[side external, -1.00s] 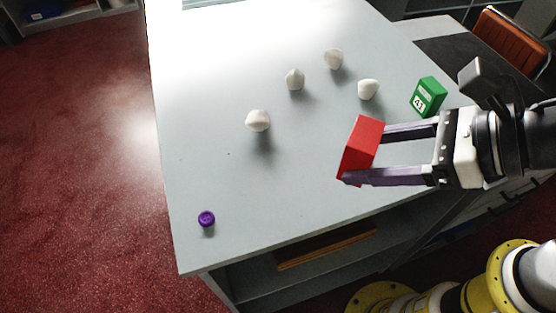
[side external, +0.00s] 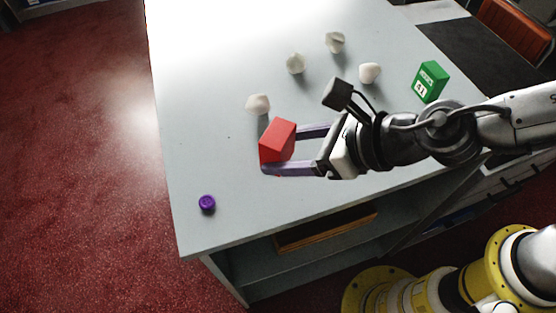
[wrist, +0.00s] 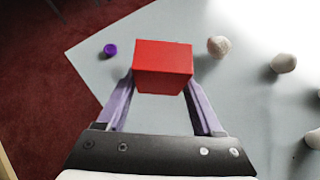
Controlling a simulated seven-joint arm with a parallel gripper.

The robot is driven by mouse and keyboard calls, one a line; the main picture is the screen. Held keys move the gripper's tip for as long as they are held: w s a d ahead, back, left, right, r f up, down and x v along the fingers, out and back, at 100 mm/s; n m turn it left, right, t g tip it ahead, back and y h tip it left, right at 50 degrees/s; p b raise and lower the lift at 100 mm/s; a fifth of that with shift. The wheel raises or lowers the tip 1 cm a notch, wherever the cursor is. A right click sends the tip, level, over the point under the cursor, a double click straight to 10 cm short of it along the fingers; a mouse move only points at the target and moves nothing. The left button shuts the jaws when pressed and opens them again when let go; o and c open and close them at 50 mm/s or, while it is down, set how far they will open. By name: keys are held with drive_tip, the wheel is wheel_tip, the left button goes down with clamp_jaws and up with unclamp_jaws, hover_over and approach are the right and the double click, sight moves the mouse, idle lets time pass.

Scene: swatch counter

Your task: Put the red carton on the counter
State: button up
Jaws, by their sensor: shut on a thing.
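The red carton (side external: 278,140) is a small box held between the purple-grey fingers of my gripper (side external: 280,150). In the side view it is over the front left part of the grey-white counter (side external: 215,170), tilted. Whether it touches the counter is hard to tell. In the wrist view the carton (wrist: 163,62) fills the space between the fingertips of my gripper (wrist: 163,85), with the counter (wrist: 240,90) behind it.
A purple round cap (side external: 207,204) lies near the counter's front left corner. Several white lumps stand further back, the nearest (side external: 257,104) just behind the carton. A green box marked with a number (side external: 431,82) stands at the right.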

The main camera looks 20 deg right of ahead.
drive_tip(key=shift+x, duration=1.15)
drive_tip(key=shift+s+f, duration=0.15)
drive_tip(key=shift+f, duration=1.5)
drive_tip(key=o, duration=1.5)
drive_tip(key=shift+f, duration=0.15)
drive_tip(key=shift+o, duration=0.2)
drive_tip(key=shift+s+d+r, duration=0.1)
drive_tip(key=shift+r, duration=0.15)
drive_tip(key=v, duration=1.1)
drive_tip(key=shift+s+d+r, duration=0.15)
drive_tip(key=shift+d+r, duration=0.05)
drive_tip(key=shift+r, duration=0.05)
